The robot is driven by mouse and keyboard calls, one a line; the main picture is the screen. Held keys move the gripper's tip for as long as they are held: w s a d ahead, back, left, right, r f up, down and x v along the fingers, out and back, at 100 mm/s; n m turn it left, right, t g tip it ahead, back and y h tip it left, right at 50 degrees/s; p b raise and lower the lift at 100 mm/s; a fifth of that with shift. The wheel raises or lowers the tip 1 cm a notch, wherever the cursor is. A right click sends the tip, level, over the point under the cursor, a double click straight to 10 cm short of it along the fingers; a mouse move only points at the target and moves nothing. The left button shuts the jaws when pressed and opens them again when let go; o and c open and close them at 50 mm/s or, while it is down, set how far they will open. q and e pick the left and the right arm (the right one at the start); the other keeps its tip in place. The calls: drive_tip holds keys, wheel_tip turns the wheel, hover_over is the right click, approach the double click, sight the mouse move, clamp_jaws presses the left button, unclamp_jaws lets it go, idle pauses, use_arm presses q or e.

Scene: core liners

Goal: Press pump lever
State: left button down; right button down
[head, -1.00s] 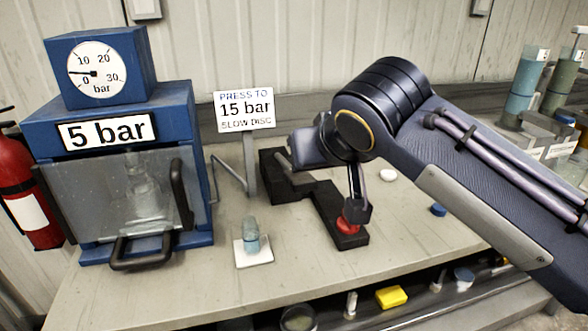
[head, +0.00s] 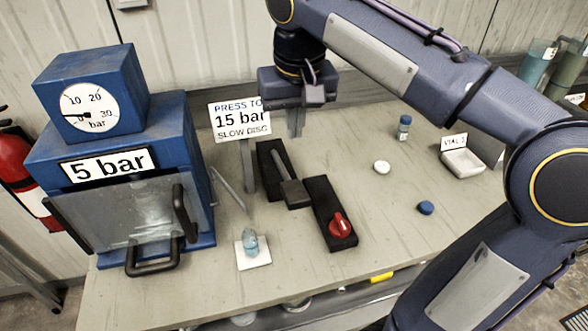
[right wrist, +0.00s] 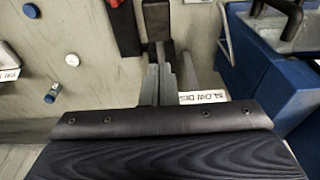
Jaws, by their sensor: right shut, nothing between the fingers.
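The pump lever (head: 291,188) is a dark bar with a broad block-like end, on a black base (head: 272,158) to the right of the blue press (head: 130,140). A red knob (head: 340,226) sits on a second black block (head: 328,205). The press label reads 5 bar and the gauge (head: 90,108) sits on top. My left gripper is not in view.
A sign (head: 238,120) reads "PRESS TO 15 bar SLOW DISC". A small vial (head: 250,242) stands on a white pad left of the knob. A white disc (head: 382,167), a blue cap (head: 425,208) and a white tray (head: 463,163) lie to the right.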

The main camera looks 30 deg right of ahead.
drive_tip(key=shift+f, duration=0.1)
hover_over(293, 189)
drive_tip(key=f, duration=1.2)
drive_tip(key=shift+s+a+f+b, duration=0.1)
drive_tip(key=shift+s+f+b, duration=0.05)
drive_tip(key=shift+s+b, duration=0.15)
drive_tip(key=shift+s+f, duration=0.1)
drive_tip(key=shift+f, duration=0.55)
